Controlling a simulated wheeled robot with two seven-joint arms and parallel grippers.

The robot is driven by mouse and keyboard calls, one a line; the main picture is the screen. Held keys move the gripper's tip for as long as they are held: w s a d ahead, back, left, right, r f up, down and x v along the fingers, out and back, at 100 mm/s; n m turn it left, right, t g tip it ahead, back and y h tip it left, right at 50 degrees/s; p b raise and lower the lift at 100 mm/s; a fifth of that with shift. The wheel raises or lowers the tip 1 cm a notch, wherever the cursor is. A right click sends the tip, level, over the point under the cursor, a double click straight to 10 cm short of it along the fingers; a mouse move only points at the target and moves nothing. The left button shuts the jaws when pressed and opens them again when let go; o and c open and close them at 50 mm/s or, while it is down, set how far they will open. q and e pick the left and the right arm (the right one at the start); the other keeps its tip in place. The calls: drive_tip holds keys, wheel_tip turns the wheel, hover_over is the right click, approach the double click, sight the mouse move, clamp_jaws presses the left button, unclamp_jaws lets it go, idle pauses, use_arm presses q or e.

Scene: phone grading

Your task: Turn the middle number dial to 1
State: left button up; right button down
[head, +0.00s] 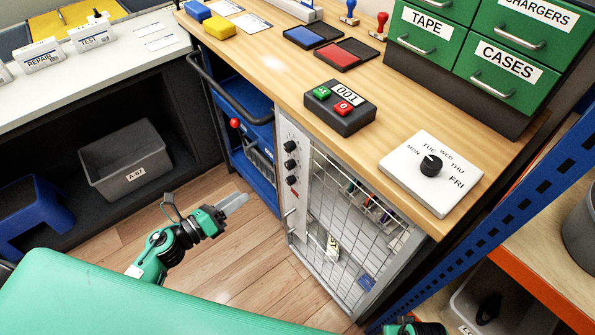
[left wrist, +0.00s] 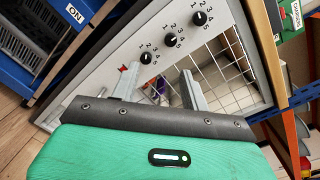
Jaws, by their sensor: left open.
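The middle number dial (head: 291,164) is a black knob on the pale panel (head: 293,209) at the cabinet's left edge, between an upper and a lower dial. In the left wrist view the middle dial (left wrist: 170,40) has printed numbers around it; I cannot tell which one its pointer faces. My left gripper (head: 236,203) is open and empty, left of the panel and below the dials in the head view. In the left wrist view its two fingers (left wrist: 158,84) stand apart, short of the dials and touching none.
A wire-mesh door (head: 352,225) adjoins the panel. A red switch (left wrist: 123,69) is near the lower dial. A blue cart (head: 254,135) stands left of the cabinet. A weekday dial box (head: 432,174) and a button box (head: 340,107) sit on the worktop. Floor around the left gripper is clear.

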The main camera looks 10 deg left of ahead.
use_arm(q)
drive_tip(key=d+r+m, duration=0.1)
drive_tip(key=r+m, duration=0.1)
drive_tip(key=p, duration=0.2)
approach(287, 166)
drive_tip(key=shift+n+h, duration=0.3)
drive_tip(key=x, duration=0.7)
drive_tip(key=shift+w+a+f, duration=0.1)
drive_tip(key=shift+w+a, duration=0.05)
drive_tip(key=shift+w, duration=0.1)
drive_tip(key=shift+w+d+f, duration=0.1)
drive_tip(key=shift+w+d, duration=0.25)
drive_tip(key=shift+w, duration=0.1)
use_arm(e)
drive_tip(key=shift+s+d+f, duration=0.1)
drive_tip(key=shift+s+f, duration=0.05)
drive_tip(key=shift+f, duration=0.65)
drive_tip(key=shift+s+d+f, duration=0.1)
drive_tip(key=shift+f, duration=0.7)
drive_tip(key=shift+s+d+f, duration=0.1)
drive_tip(key=shift+s+f, duration=0.05)
drive_tip(key=shift+f, duration=0.65)
use_arm(q)
drive_tip(key=shift+c, duration=0.5)
drive_tip(key=c, duration=0.9)
use_arm(e)
drive_tip(key=shift+r, duration=0.1)
use_arm(q)
drive_tip(key=shift+p, duration=0.4)
